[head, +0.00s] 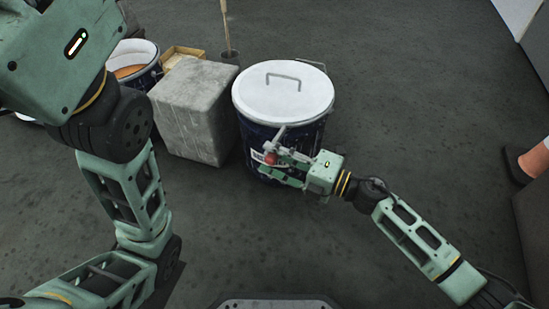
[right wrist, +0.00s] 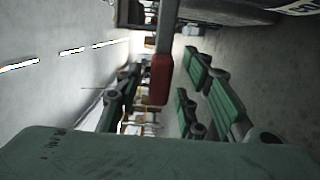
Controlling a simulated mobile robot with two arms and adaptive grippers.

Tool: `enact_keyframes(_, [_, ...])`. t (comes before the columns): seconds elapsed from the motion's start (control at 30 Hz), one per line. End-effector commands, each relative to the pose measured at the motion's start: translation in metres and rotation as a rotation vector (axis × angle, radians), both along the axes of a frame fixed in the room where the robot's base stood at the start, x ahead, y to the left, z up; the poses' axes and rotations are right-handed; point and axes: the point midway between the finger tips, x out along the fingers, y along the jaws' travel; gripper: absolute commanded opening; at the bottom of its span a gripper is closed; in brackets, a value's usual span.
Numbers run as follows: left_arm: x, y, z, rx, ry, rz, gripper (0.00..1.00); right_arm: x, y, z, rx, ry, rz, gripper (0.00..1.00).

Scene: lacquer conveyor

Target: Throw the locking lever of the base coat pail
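The base coat pail (head: 283,98) is dark blue with a white lid and wire handle, standing upright on the floor. Its locking lever (head: 270,158) shows as a grey bar with a red end at the pail's front. My right gripper (head: 273,164) is beside that front, its fingers spread on either side of the red end. In the right wrist view the red lever end (right wrist: 161,78) hangs between the two green fingers, with gaps on both sides. My left gripper's body (head: 60,55) is at the upper left; its fingers are outside the picture.
A grey block (head: 195,110) stands left of the pail. Behind it are an open pail (head: 137,62) with orange-brown contents, a small tan box (head: 182,55) and a stick in a dark container (head: 228,50). A person's foot (head: 522,167) shows at the right. Floor in front is clear.

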Motion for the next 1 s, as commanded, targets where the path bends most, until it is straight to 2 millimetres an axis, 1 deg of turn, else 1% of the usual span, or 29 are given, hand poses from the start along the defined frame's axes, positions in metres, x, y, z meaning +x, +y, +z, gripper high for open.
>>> enact_keyframes(0.27, [-0.0010, -0.0002, 0.0006, 0.000, -0.002, 0.000, 0.29, 0.0014, 0.0025, -0.0001, 0.000, 0.001, -0.001, 0.36])
enact_keyframes(0.37, [-0.0009, -0.0003, 0.0005, 0.000, -0.002, 0.000, 0.29, 0.0014, 0.0025, -0.0001, 0.000, 0.002, -0.001, 0.29])
enact_keyframes(0.7, [-0.0005, -0.0005, 0.0004, 0.001, -0.001, 0.000, 0.29, 0.0013, 0.0023, -0.0002, 0.000, 0.002, -0.001, 0.00])
enact_keyframes(1.0, [-0.0005, -0.0005, 0.0003, 0.001, -0.001, 0.000, 0.29, 0.0012, 0.0021, -0.0004, 0.000, 0.002, -0.001, 0.00])
